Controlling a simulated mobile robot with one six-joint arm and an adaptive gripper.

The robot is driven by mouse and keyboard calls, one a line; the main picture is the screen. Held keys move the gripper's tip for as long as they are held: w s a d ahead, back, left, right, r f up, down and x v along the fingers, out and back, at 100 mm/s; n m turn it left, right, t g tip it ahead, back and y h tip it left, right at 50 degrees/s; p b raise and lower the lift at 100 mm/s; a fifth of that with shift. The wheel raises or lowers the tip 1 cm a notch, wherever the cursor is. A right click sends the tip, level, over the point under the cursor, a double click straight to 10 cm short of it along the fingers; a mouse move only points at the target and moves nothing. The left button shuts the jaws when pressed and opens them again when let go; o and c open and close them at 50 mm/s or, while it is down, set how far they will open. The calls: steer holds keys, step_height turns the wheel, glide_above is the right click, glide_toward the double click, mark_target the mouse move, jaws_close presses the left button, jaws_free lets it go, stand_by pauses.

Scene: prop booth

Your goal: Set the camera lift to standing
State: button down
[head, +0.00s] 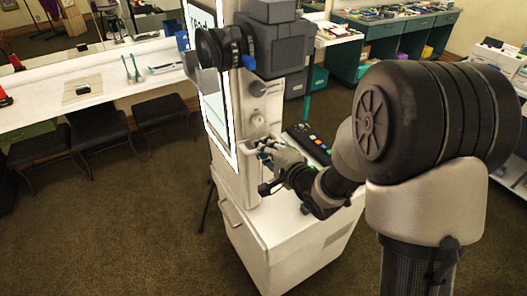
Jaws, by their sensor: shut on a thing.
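The camera lift is a white column (252,180) standing on a white cabinet, with a black camera (222,47) and a grey housing (277,45) at its top. A dark round knob (258,88) and a lighter round knob (257,121) are on the column's face. My gripper (267,150) is below these knobs, against the column's face. Its fingers are shut on a small part of the column, mostly hidden by the fingers. No setting marks are readable from here.
A black panel with coloured buttons (308,143) lies on the white cabinet (283,235) beside my gripper. A lit screen (213,110) faces left. A white counter (95,88) with black stools (98,127) is at left; green benches (400,38) stand behind. The carpet at front left is clear.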

steer(key=shift+r, duration=0.6)
steer(key=shift+f, duration=0.3)
steer(key=c, duration=1.6)
jaws_free()
steer(key=shift+r, duration=0.1)
steer(key=shift+s, duration=0.1)
steer(key=v, duration=0.7)
steer(key=shift+s+d+r, duration=0.1)
steer(key=shift+s+d, duration=0.1)
